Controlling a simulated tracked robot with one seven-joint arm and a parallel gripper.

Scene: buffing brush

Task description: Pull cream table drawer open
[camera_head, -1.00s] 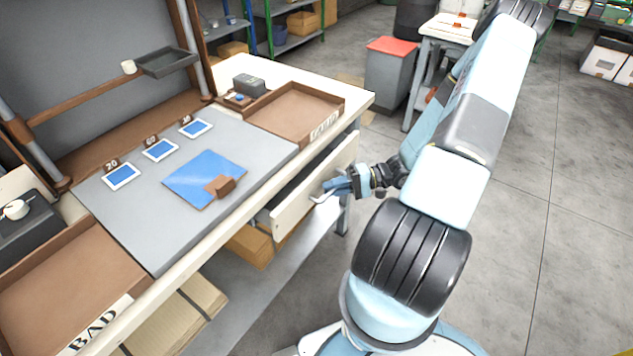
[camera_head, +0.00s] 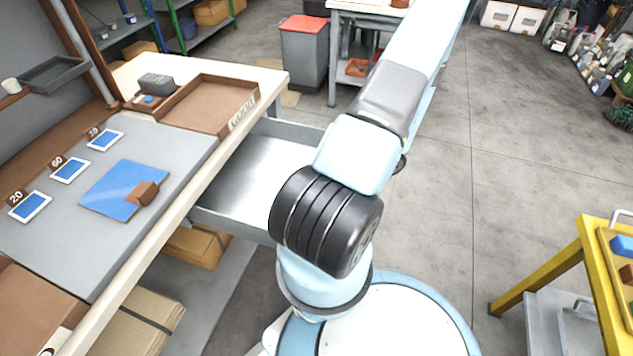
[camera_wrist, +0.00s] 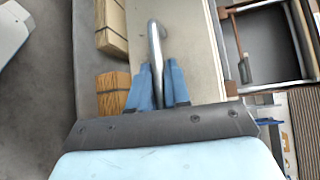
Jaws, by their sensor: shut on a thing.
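The cream table (camera_head: 145,255) stands at the left in the head view. Its drawer (camera_head: 262,172) is pulled well out, and its bare grey metal inside shows. My arm covers the drawer's front and my gripper in the head view. In the wrist view, the blue fingers of my gripper (camera_wrist: 160,75) are shut on the metal bar handle (camera_wrist: 155,42), one finger on each side. The cream drawer front (camera_wrist: 195,45) lies right behind the handle.
A brown tray (camera_head: 188,122) and a blue mat with a brown block (camera_head: 143,193) lie on the tabletop. Cardboard boxes (camera_head: 195,247) sit below the drawer. A yellow cart (camera_head: 540,282) stands at the right. Open floor lies between cart and arm.

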